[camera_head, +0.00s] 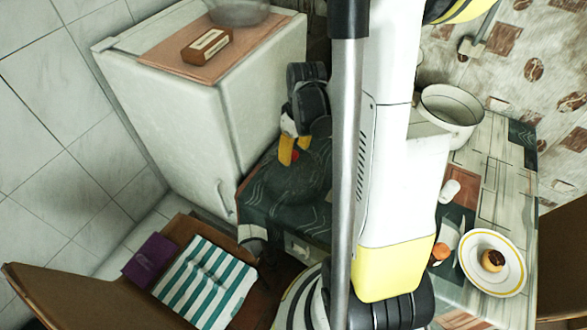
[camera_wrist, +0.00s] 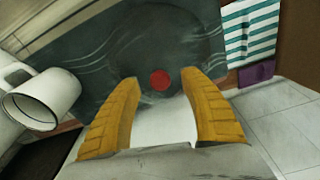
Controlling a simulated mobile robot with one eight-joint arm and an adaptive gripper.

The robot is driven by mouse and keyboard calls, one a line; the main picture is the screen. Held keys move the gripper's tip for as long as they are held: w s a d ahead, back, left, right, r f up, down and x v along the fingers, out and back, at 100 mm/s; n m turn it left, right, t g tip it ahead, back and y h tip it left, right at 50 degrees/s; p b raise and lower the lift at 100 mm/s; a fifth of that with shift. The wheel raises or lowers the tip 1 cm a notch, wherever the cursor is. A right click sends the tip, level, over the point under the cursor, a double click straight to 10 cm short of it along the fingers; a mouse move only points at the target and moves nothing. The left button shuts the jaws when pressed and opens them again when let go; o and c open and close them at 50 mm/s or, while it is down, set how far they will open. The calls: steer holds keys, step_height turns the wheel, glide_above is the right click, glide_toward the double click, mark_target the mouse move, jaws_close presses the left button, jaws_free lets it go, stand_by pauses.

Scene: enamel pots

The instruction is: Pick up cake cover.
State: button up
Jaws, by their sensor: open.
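My gripper (camera_head: 292,151) hangs over the dark green, wave-patterned tabletop (camera_head: 270,205) beside the fridge. Its yellow fingers are spread wide in the wrist view (camera_wrist: 163,108). A small round red thing (camera_wrist: 160,80) shows between and just beyond the fingertips, and also beside them in the head view (camera_head: 296,156). A clear glass vessel (camera_head: 238,12) on the fridge is cut off by the picture's top edge.
The white fridge (camera_head: 165,90) stands close left of my gripper, with a brown box (camera_head: 207,46) on top. A white pot (camera_head: 452,112) and a plate with a small cake (camera_head: 492,262) are at right. A striped cloth (camera_head: 205,285) lies below. A white vessel (camera_wrist: 42,102) is at left in the wrist view.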

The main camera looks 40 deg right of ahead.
steer(key=shift+w+f, duration=0.15)
steer(key=shift+f, duration=0.75)
steer(key=shift+r, duration=0.1)
steer(key=shift+c, duration=0.6)
jaws_close()
steer(key=shift+r, duration=0.1)
